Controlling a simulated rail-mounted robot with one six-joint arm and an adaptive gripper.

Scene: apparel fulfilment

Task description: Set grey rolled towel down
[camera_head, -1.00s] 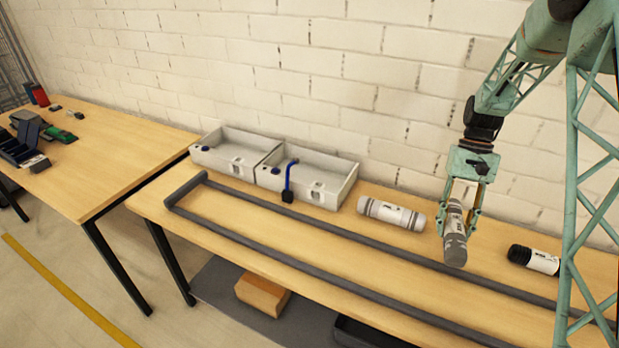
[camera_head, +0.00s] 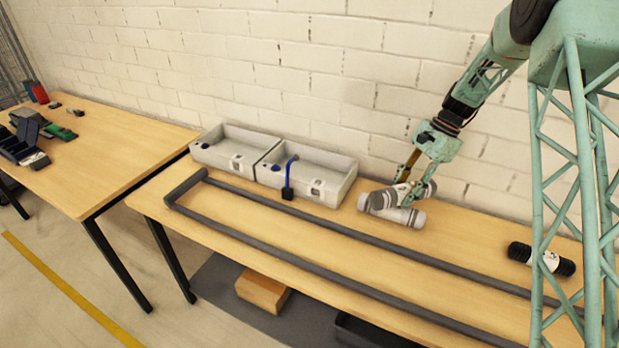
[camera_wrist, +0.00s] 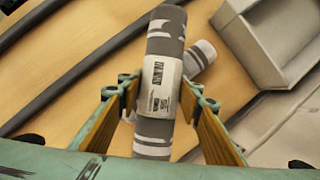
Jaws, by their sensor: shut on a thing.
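My gripper (camera_head: 412,186) is shut on the grey rolled towel (camera_wrist: 167,42), which has a white printed label band. In the head view the grey rolled towel (camera_head: 382,200) is held at the back of the table, partly hidden by the fingers. It is just over or against a lighter rolled towel (camera_head: 407,217) lying on the table; I cannot tell if they touch. In the wrist view the grey towel runs lengthwise between the two fingers, and the lighter towel (camera_wrist: 203,56) shows behind it.
A black roll (camera_head: 541,259) lies to the right. A dark rail frame (camera_head: 300,215) runs along the table (camera_head: 470,245).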

